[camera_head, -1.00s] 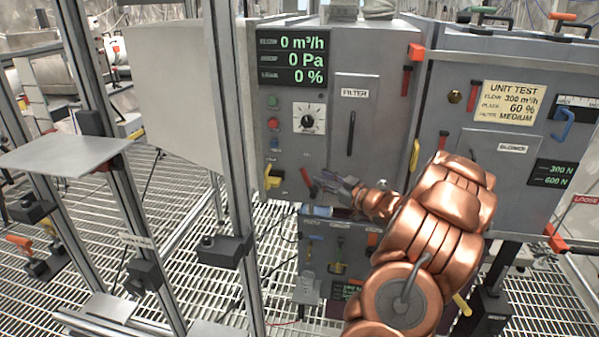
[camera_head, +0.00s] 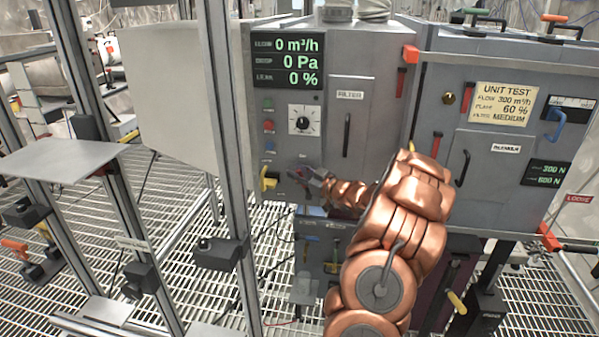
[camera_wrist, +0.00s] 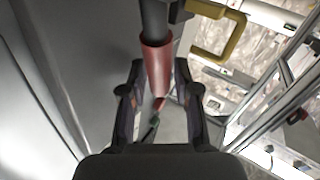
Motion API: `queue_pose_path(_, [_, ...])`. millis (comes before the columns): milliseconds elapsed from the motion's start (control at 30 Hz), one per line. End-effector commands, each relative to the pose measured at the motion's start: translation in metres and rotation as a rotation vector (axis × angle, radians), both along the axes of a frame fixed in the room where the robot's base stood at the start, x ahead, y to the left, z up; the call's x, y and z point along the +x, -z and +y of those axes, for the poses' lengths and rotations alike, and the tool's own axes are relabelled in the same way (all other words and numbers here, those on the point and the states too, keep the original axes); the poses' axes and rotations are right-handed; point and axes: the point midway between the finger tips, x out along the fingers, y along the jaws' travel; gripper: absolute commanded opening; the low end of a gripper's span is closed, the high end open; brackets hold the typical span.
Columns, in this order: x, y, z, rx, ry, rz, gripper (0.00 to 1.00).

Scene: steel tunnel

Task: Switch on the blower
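A grey cabinet (camera_head: 330,135) carries a display (camera_head: 288,60) reading 0 m³/h, 0 Pa and 0 %. A yellow handle (camera_head: 268,180) sits at the lower left of the panel, also in the wrist view (camera_wrist: 222,38). My gripper (camera_head: 312,178) is at the panel's lower part. In the wrist view my gripper (camera_wrist: 158,103) is open, with a red-sleeved lever (camera_wrist: 156,64) reaching between its fingers. I cannot tell whether they touch it.
A second cabinet (camera_head: 490,140) with a "UNIT TEST" card (camera_head: 503,104) stands to the right. Metal posts (camera_head: 222,120) and a pale sheet panel (camera_head: 165,95) stand to the left. Grating floor (camera_head: 190,265) lies below. A smaller box (camera_head: 318,240) is under the arm.

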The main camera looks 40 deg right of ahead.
Motion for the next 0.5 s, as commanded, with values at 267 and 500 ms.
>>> queue_pose_path(267, [-0.0005, 0.0001, -0.0004, 0.001, 0.001, 0.0, 0.21])
queue_pose_path(500, [-0.0007, 0.0001, -0.0005, 0.001, 0.001, 0.0, 0.0])
